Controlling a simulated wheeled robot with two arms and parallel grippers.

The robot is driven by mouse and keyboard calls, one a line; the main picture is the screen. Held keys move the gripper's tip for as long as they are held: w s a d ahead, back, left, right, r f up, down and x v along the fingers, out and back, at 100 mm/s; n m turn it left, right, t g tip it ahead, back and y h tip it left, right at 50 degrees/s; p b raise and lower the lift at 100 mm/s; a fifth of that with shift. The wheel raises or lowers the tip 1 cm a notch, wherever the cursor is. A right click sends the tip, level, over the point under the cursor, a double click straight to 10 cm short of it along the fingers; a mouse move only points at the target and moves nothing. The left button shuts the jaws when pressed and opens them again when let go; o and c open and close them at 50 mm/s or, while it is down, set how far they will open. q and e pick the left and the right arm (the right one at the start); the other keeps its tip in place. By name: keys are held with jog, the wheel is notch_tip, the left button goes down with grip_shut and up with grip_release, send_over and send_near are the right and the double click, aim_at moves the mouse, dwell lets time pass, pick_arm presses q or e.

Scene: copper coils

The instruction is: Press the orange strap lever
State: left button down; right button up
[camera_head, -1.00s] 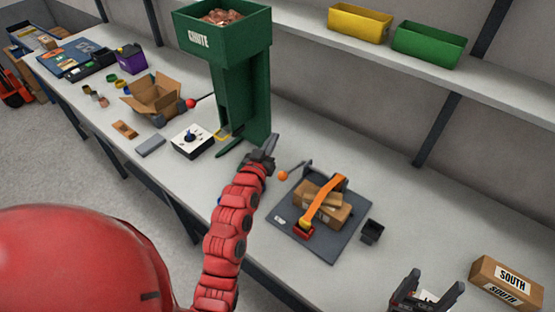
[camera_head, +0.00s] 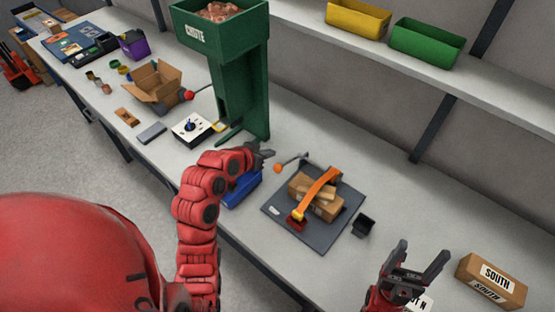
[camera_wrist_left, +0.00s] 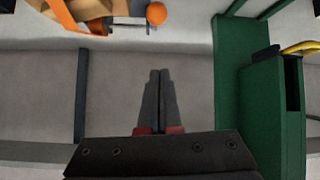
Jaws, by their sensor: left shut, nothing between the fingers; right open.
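The lever with an orange ball end (camera_head: 277,168) sticks out from the upper left corner of the dark board (camera_head: 318,240). The ball also shows in the left wrist view (camera_wrist_left: 156,13), at the top edge. An orange strap (camera_head: 320,190) runs over cardboard boxes (camera_head: 298,185) on the board. My left gripper (camera_head: 264,154) is shut and empty, just left of the ball and apart from it. Its closed fingers show in the left wrist view (camera_wrist_left: 160,75). My right gripper (camera_head: 424,254) is open and empty at the lower right.
The green chute tower (camera_head: 240,95) stands behind my left gripper. A blue bin (camera_head: 243,190) sits beneath my left arm. A small black cup (camera_head: 363,225) stands right of the board. A SOUTH box (camera_head: 491,278) lies at the far right.

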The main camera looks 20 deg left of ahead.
pick_arm(q)
jog(key=w+f, duration=0.1)
jog(key=f, duration=0.1)
jog(key=w+d+f, duration=0.1)
jog(key=w+f, duration=0.1)
jog(key=f, duration=0.1)
jog(key=w+f+b, duration=0.1)
jog(key=w+f, duration=0.1)
jog(key=shift+w+d+f, duration=0.2)
jog(key=shift+d+f, duration=0.15)
jog(key=shift+d, duration=0.05)
jog(key=shift+s+f, duration=0.25)
jog(key=shift+s, duration=0.3)
jog(key=shift+w, duration=0.1)
